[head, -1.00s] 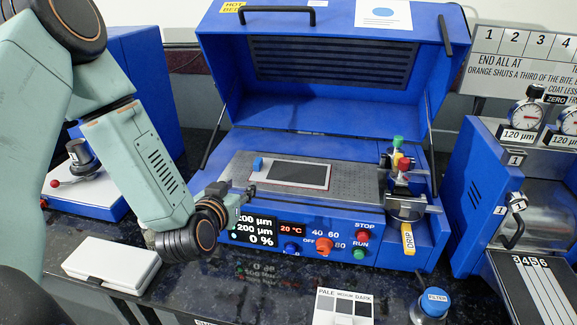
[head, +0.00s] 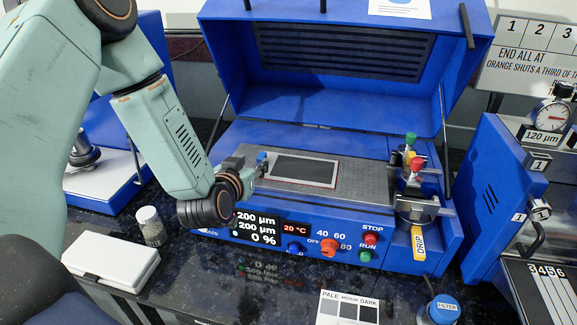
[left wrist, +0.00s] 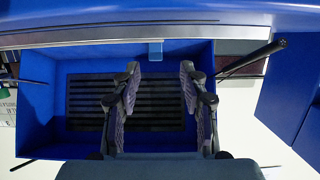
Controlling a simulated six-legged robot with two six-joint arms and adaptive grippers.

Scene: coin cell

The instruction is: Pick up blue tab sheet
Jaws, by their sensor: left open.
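The dark sheet (head: 300,172) lies flat on the grey perforated bed (head: 352,180) of the blue machine, with a thin red and white edge. Its small blue tab (head: 262,157) stands at the sheet's left end. In the left wrist view, the tab (left wrist: 156,52) hangs below the silvery bed edge, in line with the gap between my fingers. My left gripper (head: 257,167) is at the bed's left front, close by the tab. In the left wrist view its fingers (left wrist: 160,72) are apart with nothing between them. My right gripper is out of view.
The blue lid (head: 340,90) stands open behind the bed. Valves with green and red caps (head: 412,155) stand at the bed's right end. A control panel (head: 300,238) is in front. A white case (head: 110,262) and a small jar (head: 150,226) sit at left.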

